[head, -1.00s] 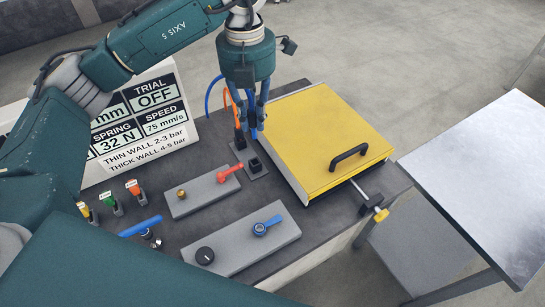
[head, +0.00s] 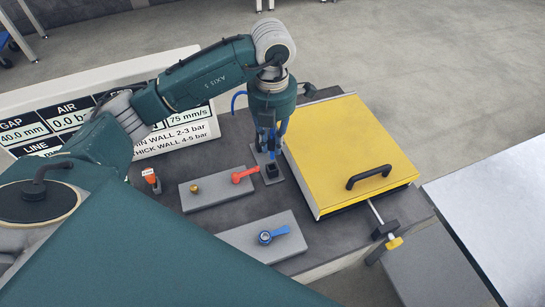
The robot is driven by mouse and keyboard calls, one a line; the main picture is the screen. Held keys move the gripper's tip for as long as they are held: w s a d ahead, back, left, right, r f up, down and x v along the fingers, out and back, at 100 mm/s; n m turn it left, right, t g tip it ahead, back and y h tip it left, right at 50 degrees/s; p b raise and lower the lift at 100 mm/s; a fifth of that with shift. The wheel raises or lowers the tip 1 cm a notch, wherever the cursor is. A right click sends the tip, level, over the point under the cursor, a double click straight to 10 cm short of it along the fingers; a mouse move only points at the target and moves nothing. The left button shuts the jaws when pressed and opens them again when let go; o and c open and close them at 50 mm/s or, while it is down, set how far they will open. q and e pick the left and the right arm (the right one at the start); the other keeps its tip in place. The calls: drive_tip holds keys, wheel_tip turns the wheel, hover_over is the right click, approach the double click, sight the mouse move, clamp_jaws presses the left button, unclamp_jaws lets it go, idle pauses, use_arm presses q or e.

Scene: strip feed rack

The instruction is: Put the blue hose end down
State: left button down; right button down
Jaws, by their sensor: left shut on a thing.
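My left gripper (head: 270,148) hangs pointing down over the dark bench, left of the yellow cover. It is shut on the blue hose end (head: 271,136), which is mostly hidden between the fingers. The blue hose (head: 238,99) loops out to the left of the gripper. Just below the fingertips is a small black square socket (head: 272,171) on a grey base plate. I cannot tell whether the hose end touches it. My right gripper is not in view.
The yellow cover (head: 340,145) with a black handle (head: 369,177) stands close right of the gripper. A red lever (head: 244,175) and a brass knob (head: 195,188) sit on a grey block to the left. A blue knob (head: 272,236) is nearer. A settings board (head: 180,135) stands behind.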

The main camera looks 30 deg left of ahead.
sight(272, 158)
use_arm(q)
wheel_tip(272, 158, down, 7)
drive_tip(key=shift+f+p, duration=0.15)
drive_tip(key=shift+p, duration=0.6)
drive_tip(key=shift+f, duration=0.1)
drive_tip(key=shift+f, duration=0.1)
drive_tip(key=c, duration=2.1)
unclamp_jaws()
drive_tip(key=shift+f, duration=0.1)
drive_tip(key=shift+o, duration=0.9)
